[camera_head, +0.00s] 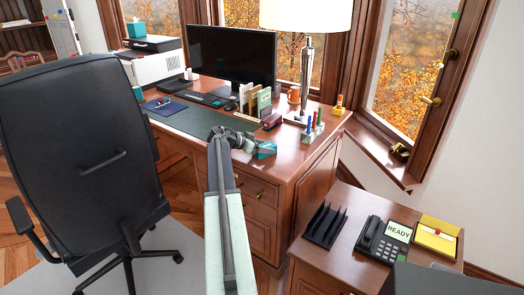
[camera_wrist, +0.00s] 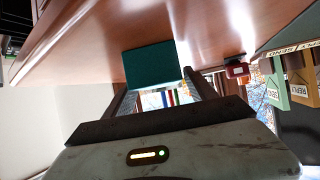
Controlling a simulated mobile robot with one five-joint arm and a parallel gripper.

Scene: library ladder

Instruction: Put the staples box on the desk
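The staples box, a small teal box (camera_head: 265,149), is at the tip of my gripper (camera_head: 250,144), over the front right part of the wooden desk (camera_head: 312,150). In the wrist view, the staples box (camera_wrist: 150,64) sits between the two fingertips (camera_wrist: 157,84), and a finger meets it on each side. I cannot tell whether the box touches the desk top or is just above it. My gripper hides part of the box in the head view.
A dark red stapler (camera_head: 272,121), a letter sorter (camera_head: 254,102) and a pen holder (camera_head: 312,127) stand close behind the gripper. A lamp (camera_head: 306,60) is farther back. A black chair (camera_head: 80,150) stands left. A side cabinet with a phone (camera_head: 371,237) is lower right.

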